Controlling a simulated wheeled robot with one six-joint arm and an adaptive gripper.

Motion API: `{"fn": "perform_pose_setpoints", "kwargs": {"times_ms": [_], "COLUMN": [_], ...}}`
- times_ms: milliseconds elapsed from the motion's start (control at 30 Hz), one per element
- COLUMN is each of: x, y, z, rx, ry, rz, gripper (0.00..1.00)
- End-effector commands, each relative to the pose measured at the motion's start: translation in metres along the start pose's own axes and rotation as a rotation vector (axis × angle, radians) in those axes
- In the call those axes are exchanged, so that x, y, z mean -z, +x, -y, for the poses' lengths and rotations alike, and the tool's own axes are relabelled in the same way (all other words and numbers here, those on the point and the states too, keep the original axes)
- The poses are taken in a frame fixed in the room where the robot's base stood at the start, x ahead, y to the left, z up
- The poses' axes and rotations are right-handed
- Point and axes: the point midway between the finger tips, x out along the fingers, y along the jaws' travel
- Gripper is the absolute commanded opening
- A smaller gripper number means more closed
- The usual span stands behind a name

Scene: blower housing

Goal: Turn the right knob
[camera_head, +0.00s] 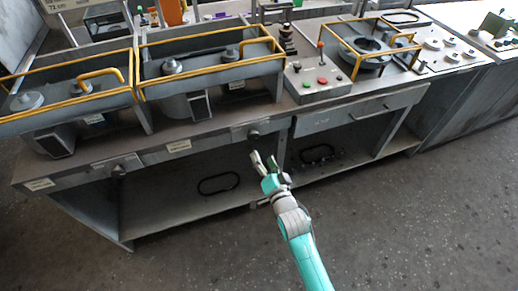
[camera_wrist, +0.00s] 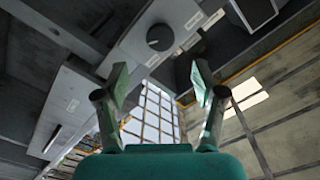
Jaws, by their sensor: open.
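The right knob (camera_head: 253,135) is a small dark round knob on the front edge panel of the grey bench. A second knob (camera_head: 118,170) sits farther left on the same front. My gripper (camera_head: 264,161) is just below and in front of the right knob in the head view, apart from it. In the wrist view a dark round knob (camera_wrist: 160,37) shows beyond the open fingers, above the middle of the picture. My gripper (camera_wrist: 159,84) is open there, with nothing between its fingers.
The bench (camera_head: 215,139) has an open lower shelf (camera_head: 165,208) below the knobs. A drawer (camera_head: 360,110) is to the right of the right knob. Yellow-railed housings (camera_head: 210,62) and a control box (camera_head: 318,82) stand on top. The floor (camera_head: 400,220) in front is clear.

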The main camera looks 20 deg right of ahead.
Motion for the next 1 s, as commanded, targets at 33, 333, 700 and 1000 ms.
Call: {"fn": "perform_pose_setpoints", "kwargs": {"times_ms": [33,333,700,1000], "x": [-0.001,0.0,0.0,-0.005], "y": [-0.008,-0.026,-0.026,-0.042], "z": [-0.001,0.0,0.0,-0.005], "rx": [-0.001,0.0,0.0,-0.008], "ry": [0.0,0.0,0.0,-0.022], "rz": [0.001,0.0,0.0,0.008], "gripper": [0.69,0.69,0.69,0.69]}}
